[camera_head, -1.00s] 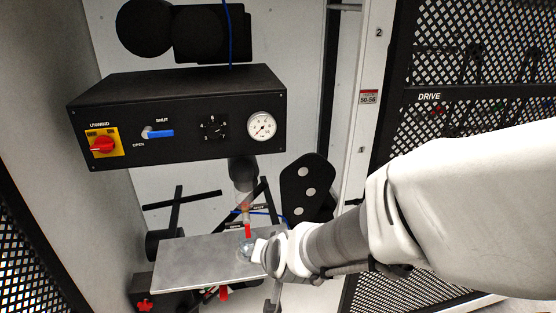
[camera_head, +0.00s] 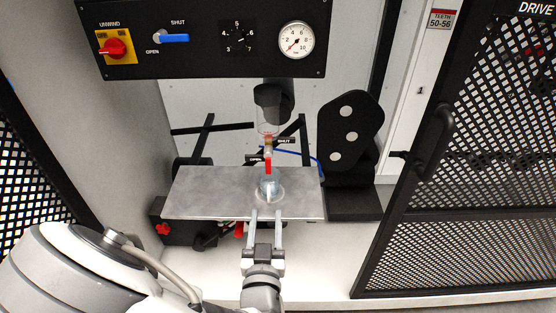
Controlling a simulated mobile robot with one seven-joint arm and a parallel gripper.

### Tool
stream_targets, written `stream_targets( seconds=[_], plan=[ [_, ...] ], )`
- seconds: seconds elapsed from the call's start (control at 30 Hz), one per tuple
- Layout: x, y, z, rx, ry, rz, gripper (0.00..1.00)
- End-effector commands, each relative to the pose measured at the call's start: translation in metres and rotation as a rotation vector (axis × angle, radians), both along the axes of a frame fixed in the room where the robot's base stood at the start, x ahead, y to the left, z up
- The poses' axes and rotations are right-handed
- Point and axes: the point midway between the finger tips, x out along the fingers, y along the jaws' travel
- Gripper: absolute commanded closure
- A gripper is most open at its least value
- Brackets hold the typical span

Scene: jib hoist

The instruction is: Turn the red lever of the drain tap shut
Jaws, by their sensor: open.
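The drain tap (camera_head: 267,146) is a small brass fitting under a clear bowl and a dark cylinder, behind the metal plate. Its red lever (camera_head: 268,165) hangs straight down, beside the OPEN label (camera_head: 256,159). The SHUT label (camera_head: 284,142) is up and to the right. My gripper (camera_head: 265,213) is open and empty, its two fingers pointing up the picture over the front of the plate, below the lever and apart from it. A clear cup (camera_head: 270,188) stands on the plate between the fingertips and the lever; whether the fingers touch it is unclear.
A grey metal plate (camera_head: 205,191) lies under the tap. Above is a black control box (camera_head: 200,62) with a red switch, blue lever and gauge. A black guard with pale discs (camera_head: 349,130) stands right, near the mesh door (camera_head: 470,150). A second red handle (camera_head: 239,230) shows below the plate.

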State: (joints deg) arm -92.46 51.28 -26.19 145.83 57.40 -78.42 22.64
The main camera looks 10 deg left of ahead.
Motion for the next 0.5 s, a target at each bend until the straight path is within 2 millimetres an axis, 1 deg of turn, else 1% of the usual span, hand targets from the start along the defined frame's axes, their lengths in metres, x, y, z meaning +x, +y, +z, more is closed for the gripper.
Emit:
stream_targets(
  seconds=[0.17,0.5],
  plan=[
    [0.0,0.003,0.0,-0.001,-0.025,0.011,0.5],
    [0.022,0.008,-0.004,0.002,-0.022,0.009,0.5]
  ],
)
